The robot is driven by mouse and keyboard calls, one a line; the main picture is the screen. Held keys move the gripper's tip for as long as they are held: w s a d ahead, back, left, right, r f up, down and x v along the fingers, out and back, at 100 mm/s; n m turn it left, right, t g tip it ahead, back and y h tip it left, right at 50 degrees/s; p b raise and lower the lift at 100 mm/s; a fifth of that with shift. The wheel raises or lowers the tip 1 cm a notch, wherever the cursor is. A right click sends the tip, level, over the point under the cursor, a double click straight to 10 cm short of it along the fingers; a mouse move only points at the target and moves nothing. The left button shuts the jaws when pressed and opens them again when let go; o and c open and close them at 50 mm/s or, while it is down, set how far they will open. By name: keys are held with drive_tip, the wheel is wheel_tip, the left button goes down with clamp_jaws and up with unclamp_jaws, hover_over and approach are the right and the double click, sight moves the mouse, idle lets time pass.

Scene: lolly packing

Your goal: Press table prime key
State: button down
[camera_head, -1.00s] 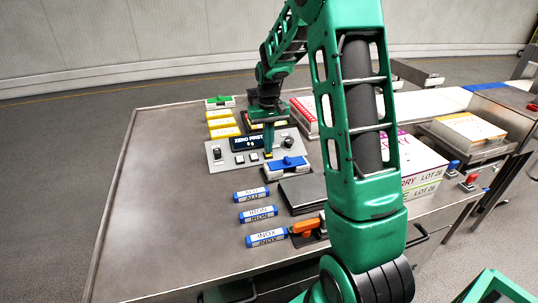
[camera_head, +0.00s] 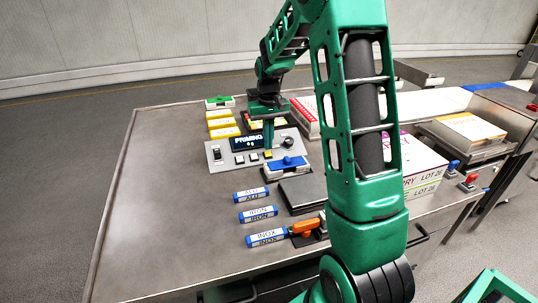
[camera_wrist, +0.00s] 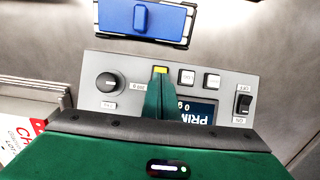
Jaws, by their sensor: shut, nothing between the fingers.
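The grey control panel (camera_head: 222,160) lies on the table, and its display (camera_head: 247,142) reads "PRIMING". The yellow key (camera_head: 268,155) is at the right end of a row with two white keys; it also shows in the wrist view (camera_wrist: 160,70). My gripper (camera_head: 268,143) is shut and empty, pointing down just above the yellow key. In the wrist view the closed fingers (camera_wrist: 159,88) end beside the yellow key and cover part of the display. The fingertips look slightly apart from the key.
A black knob (camera_wrist: 109,83) and a rocker switch (camera_wrist: 243,104) flank the keys. A blue-topped device (camera_head: 287,163) stands in front of the panel. Yellow blocks (camera_head: 222,123) lie behind it. Labelled bars (camera_head: 258,213) lie nearer. The table's left side is clear.

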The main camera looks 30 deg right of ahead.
sight(268, 153)
drive_tip(key=shift+r, duration=2.55)
